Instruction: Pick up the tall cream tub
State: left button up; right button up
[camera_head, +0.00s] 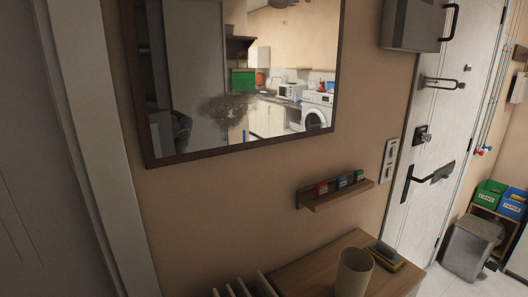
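The tall cream tub (353,272) stands upright on a wooden cabinet top (310,276) at the bottom of the head view. It is a plain cylinder with an open top, and its lower end is cut off by the picture's edge. Neither of my grippers shows in this view.
A yellow and dark item (385,256) lies just right of the tub. A white slatted rack (243,287) is at the cabinet's left. A small wall shelf (338,194) with coloured boxes and a mirror (236,80) are above. A grey bin (468,248) stands by the door (440,140).

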aim_at(355, 266)
jog(key=u, duration=2.25)
jog(key=k, duration=1.45)
jog(key=z, duration=3.1)
